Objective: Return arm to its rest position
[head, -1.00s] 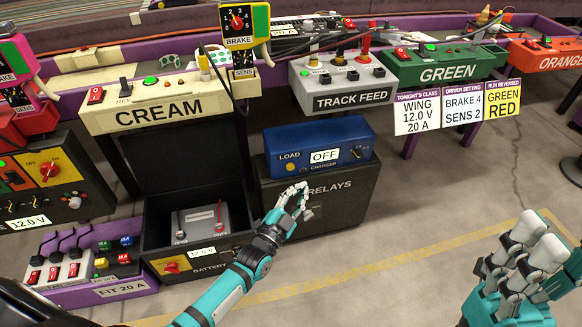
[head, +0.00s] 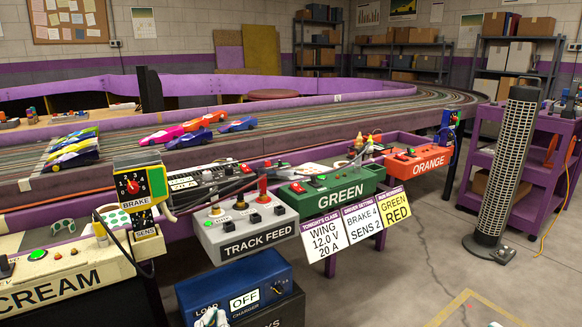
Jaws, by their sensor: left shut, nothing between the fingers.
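Only the white fingertips of my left gripper (head: 212,317) show, at the bottom edge of the head view. They are shut and empty, in front of the blue charger box (head: 235,288) marked LOAD and OFF, and hide part of its lower front. I cannot tell whether they touch it. The rest of my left arm is below the picture. A small pale tip at the bottom edge, right of centre, looks like my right gripper (head: 495,324); its fingers are otherwise out of the picture.
The CREAM (head: 62,292), TRACK FEED (head: 245,232), GREEN (head: 330,192) and ORANGE (head: 425,160) boxes line the track's near edge. Setting cards (head: 362,227) hang below GREEN. A tower heater (head: 505,170) and purple cart (head: 535,160) stand right. The floor between (head: 415,260) is clear.

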